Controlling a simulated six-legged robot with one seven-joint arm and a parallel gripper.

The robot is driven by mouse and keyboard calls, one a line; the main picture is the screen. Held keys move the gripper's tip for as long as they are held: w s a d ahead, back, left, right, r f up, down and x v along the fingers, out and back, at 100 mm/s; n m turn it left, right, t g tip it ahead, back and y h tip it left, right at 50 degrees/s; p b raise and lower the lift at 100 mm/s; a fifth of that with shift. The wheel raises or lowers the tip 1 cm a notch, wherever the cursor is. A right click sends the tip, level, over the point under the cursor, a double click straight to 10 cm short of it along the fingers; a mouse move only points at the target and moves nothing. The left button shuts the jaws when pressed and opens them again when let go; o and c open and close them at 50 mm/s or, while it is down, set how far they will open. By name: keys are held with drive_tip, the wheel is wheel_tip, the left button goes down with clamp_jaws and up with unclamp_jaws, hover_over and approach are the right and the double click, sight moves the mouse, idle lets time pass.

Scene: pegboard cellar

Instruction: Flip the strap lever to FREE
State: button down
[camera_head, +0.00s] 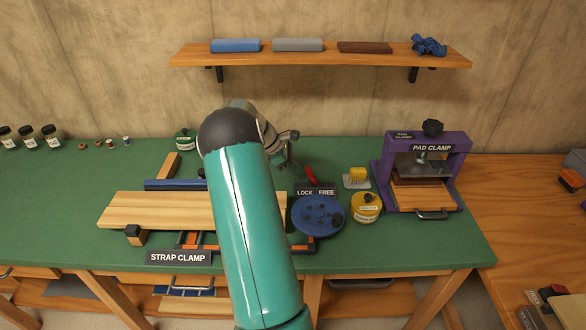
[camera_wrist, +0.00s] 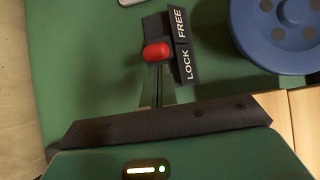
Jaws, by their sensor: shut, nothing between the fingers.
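The strap lever has a red knob (camera_wrist: 157,51), seen close in the wrist view beside a black label (camera_wrist: 182,46) reading LOCK and FREE. The knob lies beside the LOCK half, near its border with FREE. In the head view the red lever (camera_head: 311,176) leans left above the same label (camera_head: 315,191). My gripper (camera_wrist: 158,80) is shut and empty, its fingertips pointing at the knob from the LOCK side. Whether they touch it I cannot tell. The STRAP CLAMP sign (camera_head: 178,257) hangs at the bench front. My arm hides part of the clamp.
A blue round disc (camera_head: 318,215) lies just in front of the lever label. The purple pad clamp (camera_head: 377,178) is farther right. A wooden board (camera_head: 150,209) lies left of my arm.

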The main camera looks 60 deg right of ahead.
sight(312, 171)
idle(0.3)
drive_tip(key=shift+s+d+r+t, duration=0.1)
drive_tip(key=shift+s+r+t, duration=0.05)
drive_tip(key=shift+t, duration=0.15)
drive_tip(key=shift+s+r, duration=0.15)
drive_tip(key=shift+s, duration=0.05)
drive_tip(key=shift+s+d+r+t+y, duration=0.4)
drive_tip(key=shift+s+t+y, duration=0.2)
drive_tip(key=shift+t, duration=0.4)
drive_tip(key=s+t+y, duration=0.1)
drive_tip(key=s+d+r+t+y, duration=0.1)
drive_tip(key=s+t, duration=0.1)
drive_tip(key=shift+d+t, duration=0.2)
drive_tip(key=shift+t, duration=0.1)
drive_tip(key=shift+w, duration=0.3)
drive_tip(key=shift+s+r, duration=0.1)
drive_tip(key=shift+s, duration=0.05)
drive_tip(key=shift+r, duration=0.7)
